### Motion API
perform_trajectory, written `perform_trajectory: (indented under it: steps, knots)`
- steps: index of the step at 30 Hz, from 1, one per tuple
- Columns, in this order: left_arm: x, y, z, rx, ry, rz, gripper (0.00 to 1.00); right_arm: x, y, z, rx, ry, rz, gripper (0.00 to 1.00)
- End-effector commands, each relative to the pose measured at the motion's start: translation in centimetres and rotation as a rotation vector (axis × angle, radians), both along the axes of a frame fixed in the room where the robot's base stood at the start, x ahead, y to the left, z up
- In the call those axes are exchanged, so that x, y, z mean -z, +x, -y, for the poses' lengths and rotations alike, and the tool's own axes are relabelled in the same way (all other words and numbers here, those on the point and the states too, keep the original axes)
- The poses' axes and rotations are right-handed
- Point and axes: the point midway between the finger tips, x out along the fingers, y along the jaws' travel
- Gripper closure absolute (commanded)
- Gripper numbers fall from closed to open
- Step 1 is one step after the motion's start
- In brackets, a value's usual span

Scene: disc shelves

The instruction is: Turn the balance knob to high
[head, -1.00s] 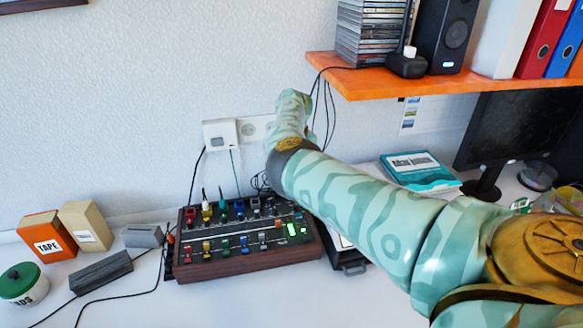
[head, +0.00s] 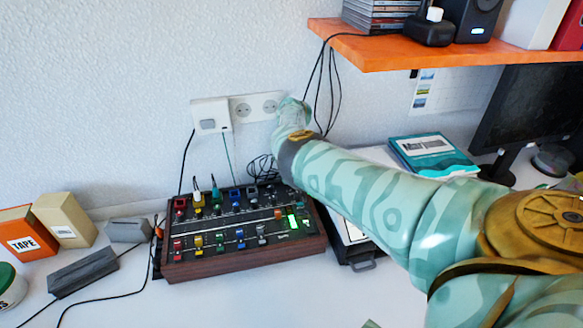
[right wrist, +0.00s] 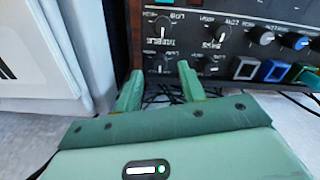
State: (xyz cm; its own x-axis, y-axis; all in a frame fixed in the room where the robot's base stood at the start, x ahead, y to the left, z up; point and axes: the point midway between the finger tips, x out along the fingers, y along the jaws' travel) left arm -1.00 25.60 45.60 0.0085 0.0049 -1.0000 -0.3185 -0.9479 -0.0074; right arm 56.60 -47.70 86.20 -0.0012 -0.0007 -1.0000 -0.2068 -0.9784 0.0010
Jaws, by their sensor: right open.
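The dark control box (head: 245,263) with a wooden casing and rows of coloured switches and knobs stands on the desk in the head view. In the right wrist view its panel (right wrist: 245,48) fills the upper right, with small dark knobs and upside-down labels reading like TREBLE and BASS. Two knobs sit near my fingertips, a left one (right wrist: 158,64) and a right one (right wrist: 208,66); I cannot read which is the balance knob. My right gripper (right wrist: 158,82) is open and empty, fingers pointing at the panel's edge. In the head view my right arm hides it. My left gripper is out of view.
An orange shelf (head: 400,55) with discs and a speaker hangs above right. A teal box (head: 432,155) lies right of my arm. Wall sockets (head: 255,107) and loose black cables are behind the control box. A tape box (head: 25,236) and grey blocks stand to its left.

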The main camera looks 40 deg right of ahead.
Motion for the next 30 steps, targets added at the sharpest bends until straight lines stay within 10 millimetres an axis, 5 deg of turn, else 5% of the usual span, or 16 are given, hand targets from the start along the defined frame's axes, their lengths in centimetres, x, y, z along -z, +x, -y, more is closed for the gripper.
perform_trajectory:
  steps: [5, 15, 20, 30]
  knots:
    - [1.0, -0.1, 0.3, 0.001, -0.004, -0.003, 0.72, 2.3, 0.0, 0.0, 0.000, 0.001, -0.001, 0.60]
    - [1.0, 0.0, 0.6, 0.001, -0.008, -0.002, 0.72, 2.5, 0.0, 0.0, 0.000, 0.000, 0.002, 0.60]
    - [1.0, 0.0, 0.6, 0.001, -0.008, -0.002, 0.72, 2.5, 0.0, 0.0, 0.000, 0.001, 0.001, 1.00]
    - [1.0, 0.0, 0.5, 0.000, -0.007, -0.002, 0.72, 2.5, 0.0, 0.0, 0.026, 0.001, 0.001, 1.00]
